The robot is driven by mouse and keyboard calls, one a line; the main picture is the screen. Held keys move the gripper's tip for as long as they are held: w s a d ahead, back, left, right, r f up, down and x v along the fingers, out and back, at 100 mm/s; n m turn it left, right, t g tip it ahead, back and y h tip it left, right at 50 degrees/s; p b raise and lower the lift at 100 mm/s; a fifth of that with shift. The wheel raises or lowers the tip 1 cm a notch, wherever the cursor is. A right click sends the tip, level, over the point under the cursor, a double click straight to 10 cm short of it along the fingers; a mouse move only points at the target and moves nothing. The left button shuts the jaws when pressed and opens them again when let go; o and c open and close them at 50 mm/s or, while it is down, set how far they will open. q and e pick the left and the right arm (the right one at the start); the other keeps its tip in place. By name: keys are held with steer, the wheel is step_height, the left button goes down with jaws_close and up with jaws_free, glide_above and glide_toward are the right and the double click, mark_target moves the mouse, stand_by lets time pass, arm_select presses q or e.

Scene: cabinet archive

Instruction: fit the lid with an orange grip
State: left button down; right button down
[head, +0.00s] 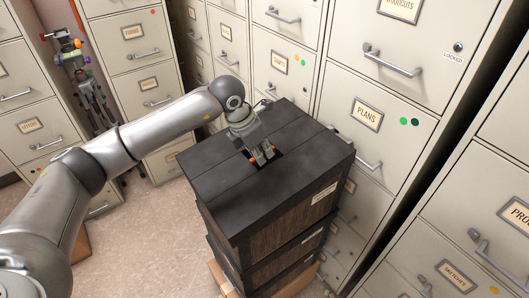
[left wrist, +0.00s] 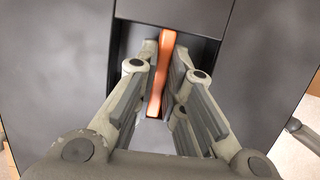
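My left gripper (head: 263,157) points down into a dark recess in the top of a stack of dark boxes (head: 212,187). In the left wrist view, an orange grip (left wrist: 166,52) runs as a narrow bar between the two fingers of the left gripper (left wrist: 167,60). The fingers lie close along both sides of it and look shut on it. Dark flat panels (left wrist: 175,10) surround the recess. The lid's outline under the grip is mostly hidden by the fingers, so I cannot tell how it is seated. My right gripper is in neither view.
Beige filing cabinets (head: 345,84) stand close behind and to the right of the stack, with handles sticking out. More cabinets (head: 130,50) stand at the back left. A stand with coloured knobs (head: 72,55) is at the far left. Floor (head: 140,225) shows free left of the stack.

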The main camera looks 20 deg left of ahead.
arm_select(q)
steer(key=shift+r, duration=0.15)
steer(key=shift+r+p, duration=1.3)
steer(key=shift+r, duration=1.6)
steer(key=shift+f, duration=0.1)
steer(key=shift+w+d+f+g+y, duration=0.2)
steer(key=shift+w+d+f+g, duration=0.15)
steer(key=shift+f, duration=0.25)
steer(key=shift+w+d+f+g+y, duration=0.2)
steer(key=shift+w+f, duration=0.2)
steer(key=shift+f, duration=0.15)
steer(key=shift+f+b, duration=0.2)
steer(key=shift+b, duration=0.1)
